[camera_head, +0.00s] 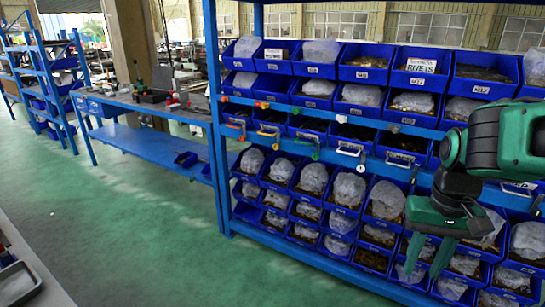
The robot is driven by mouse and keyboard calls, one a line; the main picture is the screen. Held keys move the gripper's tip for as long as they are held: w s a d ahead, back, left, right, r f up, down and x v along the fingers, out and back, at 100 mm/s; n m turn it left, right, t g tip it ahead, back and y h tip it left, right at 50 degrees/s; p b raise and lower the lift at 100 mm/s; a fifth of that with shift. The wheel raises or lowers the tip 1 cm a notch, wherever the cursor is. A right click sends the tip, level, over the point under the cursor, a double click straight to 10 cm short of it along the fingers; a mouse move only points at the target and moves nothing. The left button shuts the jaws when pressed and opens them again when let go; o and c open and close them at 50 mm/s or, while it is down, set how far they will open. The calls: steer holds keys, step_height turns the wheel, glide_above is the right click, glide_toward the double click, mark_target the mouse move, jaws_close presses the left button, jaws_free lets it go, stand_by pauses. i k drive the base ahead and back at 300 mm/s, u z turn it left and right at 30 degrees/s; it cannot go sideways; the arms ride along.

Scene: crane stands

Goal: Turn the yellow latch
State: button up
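A small yellow latch (268,132) hangs on the front of the blue rack, in a row of small coloured handles. Another small orange-yellow piece (262,104) sits on the blue rail just above it. Both are too small here to tell which way they are turned. My gripper (427,264) is at the right, in front of the lower bins, with its two green fingers pointing down and apart. Nothing shows between them except the bins behind. It is well to the right of the yellow latch and apart from it.
The blue rack (222,160) holds several rows of blue bins with bagged parts. Red (235,125), green (308,146) and white (350,150) handles hang in the latch row. A blue workbench (150,147) stands at the left. The green floor (150,230) before the rack is clear.

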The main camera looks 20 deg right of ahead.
mark_target(276, 145)
steer(key=u, duration=2.45)
steer(key=k, duration=1)
steer(key=z, duration=2.2)
steer(key=i, duration=0.95)
